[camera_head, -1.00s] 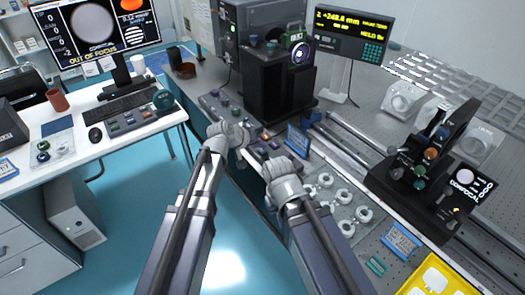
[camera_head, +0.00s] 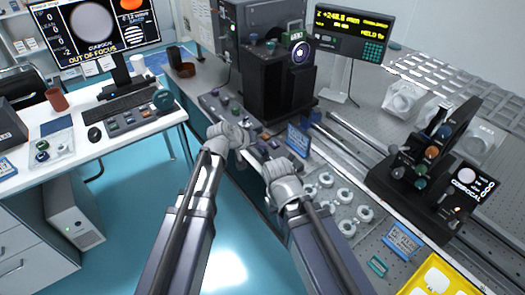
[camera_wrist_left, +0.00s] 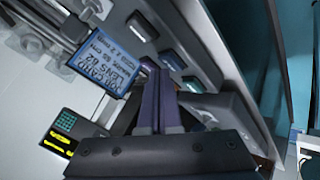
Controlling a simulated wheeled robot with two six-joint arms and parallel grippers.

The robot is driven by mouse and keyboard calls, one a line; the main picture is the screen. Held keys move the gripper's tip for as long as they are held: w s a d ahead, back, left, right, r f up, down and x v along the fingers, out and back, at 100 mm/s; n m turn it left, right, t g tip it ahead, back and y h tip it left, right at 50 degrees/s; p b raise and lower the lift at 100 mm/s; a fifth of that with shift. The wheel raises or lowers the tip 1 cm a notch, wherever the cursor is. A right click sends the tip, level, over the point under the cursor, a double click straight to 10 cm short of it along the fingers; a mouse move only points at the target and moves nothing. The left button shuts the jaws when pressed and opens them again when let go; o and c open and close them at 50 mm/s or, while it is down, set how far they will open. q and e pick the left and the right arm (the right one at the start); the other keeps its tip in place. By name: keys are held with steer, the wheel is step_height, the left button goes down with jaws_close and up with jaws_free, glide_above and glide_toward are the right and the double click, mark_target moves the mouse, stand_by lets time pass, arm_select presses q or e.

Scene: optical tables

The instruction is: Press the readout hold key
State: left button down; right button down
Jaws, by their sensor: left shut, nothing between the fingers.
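The readout (camera_head: 350,33) is a dark box with yellow digits, a word that looks like HOLD and a green keypad (camera_head: 373,51), at the back of the bench. It also shows in the left wrist view (camera_wrist_left: 62,132). A sloped control panel (camera_head: 222,103) with several keys runs along the bench's front edge; its keys also show in the left wrist view (camera_wrist_left: 172,60). I cannot read any key label. My left gripper (camera_wrist_left: 157,72) is shut and empty, its tips over the panel; contact cannot be told. My right gripper (camera_head: 285,170) is at the bench edge, its fingers hidden.
A blue job card (camera_head: 298,139) stands beside the panel, close to my left fingers in the wrist view. Several ringed parts (camera_head: 345,196) lie to the right. A black instrument (camera_head: 278,80) stands behind the panel, and a confocal unit (camera_head: 428,170) at the right.

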mark_target(261, 152)
arm_select(q)
steer(key=shift+f+b, duration=0.4)
steer(key=shift+f, duration=0.05)
stand_by(0.5)
steer(key=shift+r, duration=0.2)
steer(key=shift+r+p, duration=0.7)
steer(key=shift+p, duration=0.15)
step_height(261, 152, up, 5)
steer(key=p, duration=0.5)
stand_by(0.7)
